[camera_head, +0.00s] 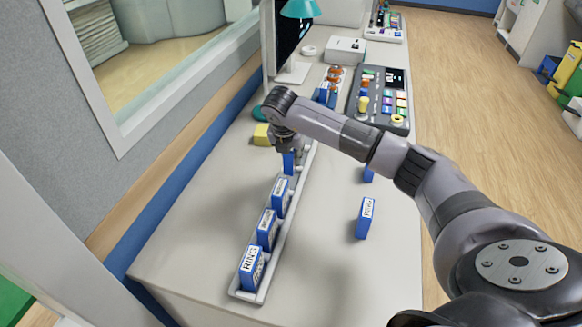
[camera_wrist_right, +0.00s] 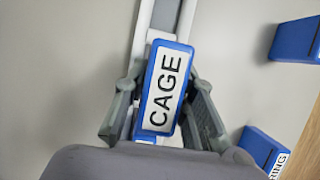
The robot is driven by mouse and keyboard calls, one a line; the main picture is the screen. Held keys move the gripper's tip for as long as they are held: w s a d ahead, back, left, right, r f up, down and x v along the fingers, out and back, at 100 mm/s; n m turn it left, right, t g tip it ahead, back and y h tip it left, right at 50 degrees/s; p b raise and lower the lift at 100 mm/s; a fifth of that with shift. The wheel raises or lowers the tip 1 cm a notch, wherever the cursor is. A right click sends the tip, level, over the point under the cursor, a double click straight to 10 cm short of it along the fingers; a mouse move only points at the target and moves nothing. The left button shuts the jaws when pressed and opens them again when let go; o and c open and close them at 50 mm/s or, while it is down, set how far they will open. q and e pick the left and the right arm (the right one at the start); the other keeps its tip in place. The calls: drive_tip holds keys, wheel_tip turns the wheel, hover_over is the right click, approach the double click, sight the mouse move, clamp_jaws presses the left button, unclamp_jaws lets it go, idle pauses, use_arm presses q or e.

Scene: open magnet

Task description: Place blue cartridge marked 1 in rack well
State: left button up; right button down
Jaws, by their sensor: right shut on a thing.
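My right gripper (camera_head: 287,146) is over the far part of the long grey rack (camera_head: 262,290). It is shut on a blue cartridge (camera_head: 288,162), which stands upright at the rack. In the right wrist view the gripper (camera_wrist_right: 163,112) has one finger on each side of this cartridge (camera_wrist_right: 166,88), whose white label reads CAGE. I see no number 1 on it. Its lower end is hidden, so I cannot tell whether it is seated in a well. My left gripper is not in view.
Several blue cartridges stand in the rack's near part, the nearest (camera_head: 251,267) labelled RING. A loose blue cartridge (camera_head: 366,217) stands right of the rack; another (camera_head: 368,175) is partly behind my arm. A control panel (camera_head: 380,98) and monitor (camera_head: 288,40) are farther back.

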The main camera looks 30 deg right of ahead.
sight(291, 169)
drive_tip(key=shift+f, duration=0.85)
wheel_tip(291, 169, down, 3)
drive_tip(key=shift+f, duration=0.7)
drive_tip(key=c, duration=1.3)
unclamp_jaws()
drive_tip(key=shift+c, duration=0.2)
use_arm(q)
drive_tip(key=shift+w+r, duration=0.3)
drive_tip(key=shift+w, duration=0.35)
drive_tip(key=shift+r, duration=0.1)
